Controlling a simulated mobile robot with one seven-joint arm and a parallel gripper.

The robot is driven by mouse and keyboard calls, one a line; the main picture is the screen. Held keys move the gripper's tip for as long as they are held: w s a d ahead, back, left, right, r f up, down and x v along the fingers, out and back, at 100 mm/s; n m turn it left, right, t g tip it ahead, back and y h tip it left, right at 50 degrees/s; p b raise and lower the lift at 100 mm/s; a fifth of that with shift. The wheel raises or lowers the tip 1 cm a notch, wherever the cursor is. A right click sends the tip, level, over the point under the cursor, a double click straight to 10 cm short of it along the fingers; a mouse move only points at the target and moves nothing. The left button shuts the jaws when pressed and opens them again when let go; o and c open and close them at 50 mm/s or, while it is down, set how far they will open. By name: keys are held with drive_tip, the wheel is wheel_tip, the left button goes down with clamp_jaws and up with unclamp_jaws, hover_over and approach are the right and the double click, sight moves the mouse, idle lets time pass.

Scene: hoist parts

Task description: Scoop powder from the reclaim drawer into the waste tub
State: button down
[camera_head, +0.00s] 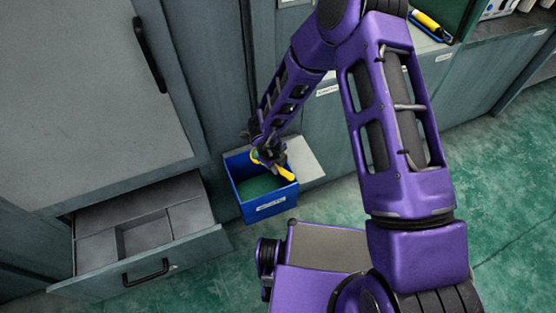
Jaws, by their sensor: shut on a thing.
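A blue open-topped tub (270,209) with a white label stands low by the cabinets, near the picture's middle. Green shows inside it; I cannot tell if this is powder. My gripper (266,157) is over the tub's back part, shut on a yellow tool (284,172) that looks like a scoop. The tool slants down over the tub's right side, and its far end is hard to make out. An open grey drawer (195,247) is at the lower left, divided into compartments. Its visible floor looks grey, and I see no clear powder there.
A pale flat slab (308,163) lies beside the tub on the right. A large cabinet door (85,90) with a black handle is above the drawer. A counter at the upper right holds a yellow-and-black tool (427,21). Green floor (500,200) is clear at right.

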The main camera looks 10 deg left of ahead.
drive_tip(key=t+b, duration=0.1)
drive_tip(key=f+t+h+b, duration=0.1)
drive_tip(key=shift+s+a+b, duration=0.15)
drive_tip(key=shift+s+b, duration=0.1)
drive_tip(key=shift+b, duration=0.15)
drive_tip(key=shift+f+t+h+b, duration=0.1)
drive_tip(key=shift+t+h+b, duration=0.2)
drive_tip(key=shift+t+b, duration=0.3)
drive_tip(key=f+t+h+b, duration=0.1)
drive_tip(key=t+b, duration=0.1)
drive_tip(key=t, duration=0.1)
drive_tip(key=f+t+h+b, duration=0.1)
drive_tip(key=t+h+b, duration=0.1)
drive_tip(key=t+b, duration=0.1)
drive_tip(key=s+f+t+h+b, duration=0.1)
drive_tip(key=t+h+b, duration=0.1)
drive_tip(key=t, duration=0.1)
drive_tip(key=shift+a, duration=0.25)
idle(1.1)
